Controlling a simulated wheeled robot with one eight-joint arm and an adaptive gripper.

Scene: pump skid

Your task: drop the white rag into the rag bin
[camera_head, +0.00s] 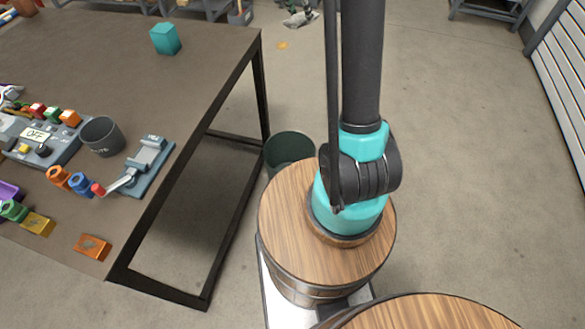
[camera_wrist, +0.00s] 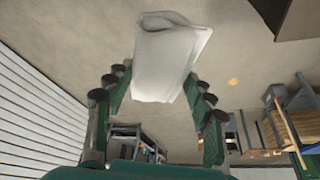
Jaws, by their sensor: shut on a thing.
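The white rag (camera_wrist: 165,62) shows in the wrist view, hanging between the dark green fingers of my gripper (camera_wrist: 155,82). The gripper is shut on it, and the rag sticks out past the fingertips. A dark green round bin (camera_head: 290,148), which looks like the rag bin, stands on the floor just right of the table in the head view. Its mouth is open, and its lower part is hidden behind my own base.
The brown table (camera_head: 205,60) fills the left, with its right edge near the bin. On it are a small grey tub (camera_head: 102,136), a teal block (camera_head: 165,39), a clamp-like device (camera_head: 143,165) and several small coloured parts. The floor to the right is mostly clear.

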